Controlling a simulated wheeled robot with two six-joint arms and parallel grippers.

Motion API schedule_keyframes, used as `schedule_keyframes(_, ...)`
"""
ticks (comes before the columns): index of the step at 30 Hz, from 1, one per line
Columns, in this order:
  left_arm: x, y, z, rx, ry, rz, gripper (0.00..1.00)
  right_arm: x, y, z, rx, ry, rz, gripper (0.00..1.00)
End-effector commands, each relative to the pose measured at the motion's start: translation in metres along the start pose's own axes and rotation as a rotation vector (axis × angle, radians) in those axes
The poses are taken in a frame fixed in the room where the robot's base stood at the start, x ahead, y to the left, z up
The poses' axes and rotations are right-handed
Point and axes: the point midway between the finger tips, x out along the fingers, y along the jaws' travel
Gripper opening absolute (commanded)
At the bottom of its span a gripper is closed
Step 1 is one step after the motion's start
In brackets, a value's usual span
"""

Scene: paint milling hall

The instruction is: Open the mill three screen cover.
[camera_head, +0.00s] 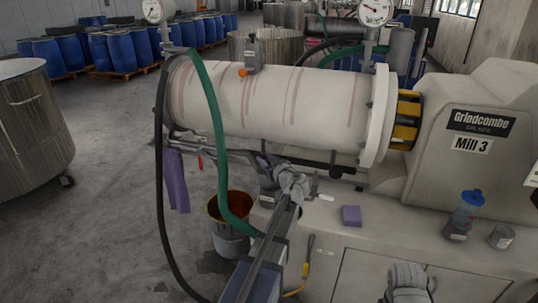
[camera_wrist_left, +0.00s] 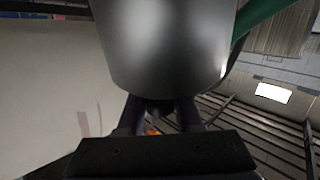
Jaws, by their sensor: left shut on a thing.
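Mill 3 is a long pale cylinder (camera_head: 270,100) with reddish streaks, lying level beside a beige housing (camera_head: 480,150) lettered "Mill 3". My left gripper (camera_head: 265,168) is below the cylinder's underside, at the front edge of the bench. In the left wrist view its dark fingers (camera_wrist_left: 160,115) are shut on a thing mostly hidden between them. A smooth grey metal rounded body (camera_wrist_left: 165,50) fills the top middle of that view, right at the fingers. I cannot tell which part is the screen cover.
A green hose (camera_head: 215,130) and a black hose (camera_head: 160,190) hang left of my left arm. A bucket (camera_head: 230,242) stands on the floor. A purple block (camera_head: 351,215), a blue-capped bottle (camera_head: 463,215) and a small can (camera_head: 501,237) are on the bench. Blue drums (camera_head: 110,50) stand behind.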

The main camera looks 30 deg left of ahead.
Motion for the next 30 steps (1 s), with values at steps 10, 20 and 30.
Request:
schedule_keyframes(10, 0.021, -0.022, -0.015, -0.235, -0.232, -0.005, 0.0, -0.056, 0.005, 0.003, 0.001, 0.0, 0.0, 0.5)
schedule_keyframes(20, 0.042, -0.043, -0.01, -0.456, -0.452, -0.005, 0.0, -0.081, 0.008, 0.005, 0.0, 0.0, 0.0, 0.5)
schedule_keyframes(30, 0.059, -0.061, 0.003, -0.657, -0.656, -0.006, 0.0, -0.087, 0.008, 0.005, 0.0, 0.0, 0.0, 0.5)
